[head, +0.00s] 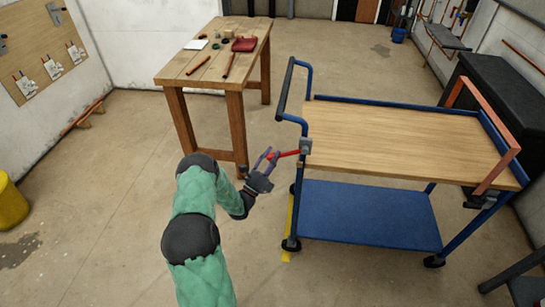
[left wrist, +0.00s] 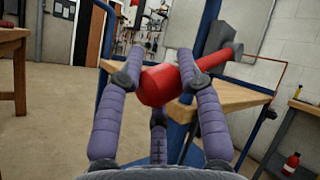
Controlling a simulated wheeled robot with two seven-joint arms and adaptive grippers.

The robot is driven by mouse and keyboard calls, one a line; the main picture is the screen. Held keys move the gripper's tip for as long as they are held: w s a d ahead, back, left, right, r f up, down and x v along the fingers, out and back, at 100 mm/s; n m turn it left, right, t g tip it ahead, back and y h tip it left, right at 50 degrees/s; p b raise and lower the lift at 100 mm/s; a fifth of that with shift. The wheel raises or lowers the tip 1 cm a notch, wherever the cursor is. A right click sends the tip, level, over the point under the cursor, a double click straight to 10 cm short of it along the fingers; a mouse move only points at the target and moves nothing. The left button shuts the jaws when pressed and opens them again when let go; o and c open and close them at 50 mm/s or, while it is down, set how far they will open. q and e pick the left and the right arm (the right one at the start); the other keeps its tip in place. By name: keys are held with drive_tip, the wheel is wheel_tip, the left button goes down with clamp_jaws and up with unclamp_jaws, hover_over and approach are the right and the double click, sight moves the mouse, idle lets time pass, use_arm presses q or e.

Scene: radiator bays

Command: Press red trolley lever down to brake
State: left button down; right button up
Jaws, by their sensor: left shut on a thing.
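The trolley (head: 400,138) has a blue frame, a wooden top and a blue lower shelf (head: 370,212). Its red lever (head: 288,154) sticks out to the left from a grey block (head: 305,146) at the near left corner. In the head view the lever looks roughly level. My left gripper (head: 268,157) is shut on the lever's outer end. In the left wrist view the lever's thick red end (left wrist: 158,86) sits between the purple fingers of my left gripper (left wrist: 160,95), and its thin shaft runs up right to the grey block. My right gripper is not in view.
A wooden workbench (head: 212,78) with pipes and small items stands behind and left of the trolley. A copper-coloured bar frame (head: 485,125) rises at the trolley's right end. A yellow bin (head: 10,203) stands far left. The floor on the left is mostly clear.

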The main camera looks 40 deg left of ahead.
use_arm(q)
drive_tip(key=shift+f, duration=0.25)
drive_tip(key=c, duration=0.7)
unclamp_jaws()
drive_tip(key=shift+c, duration=0.2)
drive_tip(key=v, duration=1.2)
